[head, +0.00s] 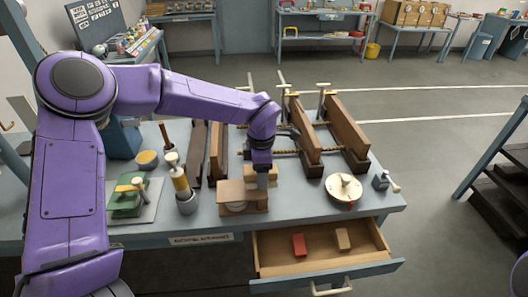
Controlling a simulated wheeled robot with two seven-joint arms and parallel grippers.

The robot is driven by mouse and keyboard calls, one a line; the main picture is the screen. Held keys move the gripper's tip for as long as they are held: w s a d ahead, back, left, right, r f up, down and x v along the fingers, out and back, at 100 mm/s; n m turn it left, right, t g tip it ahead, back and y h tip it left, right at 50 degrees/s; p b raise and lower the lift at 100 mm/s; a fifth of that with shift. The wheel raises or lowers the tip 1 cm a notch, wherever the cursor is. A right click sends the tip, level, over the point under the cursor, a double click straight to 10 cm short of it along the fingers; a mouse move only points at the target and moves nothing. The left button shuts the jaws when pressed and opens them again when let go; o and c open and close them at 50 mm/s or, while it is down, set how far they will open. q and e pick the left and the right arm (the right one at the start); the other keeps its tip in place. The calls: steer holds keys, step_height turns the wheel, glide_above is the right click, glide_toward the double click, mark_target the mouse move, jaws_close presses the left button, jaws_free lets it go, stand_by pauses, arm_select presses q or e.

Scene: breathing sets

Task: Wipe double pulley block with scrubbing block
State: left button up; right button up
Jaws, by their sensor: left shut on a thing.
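My left gripper (263,168) points down over the front middle of the bench and is shut on a small tan block (250,174), which looks like the scrubbing block. The fingertips are partly hidden by my wrist and the block. My right gripper is not in view.
An open drawer (278,243) below the bench holds a red block (299,245) and a tan block (343,239). A cream round object (343,187) and a small mallet (384,182) lie to the right. Long wooden clamped boards (345,130) stand behind.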

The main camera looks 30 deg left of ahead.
arm_select(q)
steer(key=shift+s+a+r+p, duration=0.15)
steer(key=shift+r+p, duration=0.2)
steer(key=shift+r, duration=0.25)
steer(key=shift+s+r+p, duration=0.1)
steer(key=shift+r+p, duration=0.25)
steer(key=shift+r, duration=0.25)
steer(key=shift+w+r+p, duration=0.2)
steer(key=shift+r+p, duration=0.8)
steer(key=shift+p, duration=0.1)
steer(key=shift+s+r+p, duration=0.1)
steer(key=shift+r+p, duration=0.35)
steer(key=shift+r, duration=0.05)
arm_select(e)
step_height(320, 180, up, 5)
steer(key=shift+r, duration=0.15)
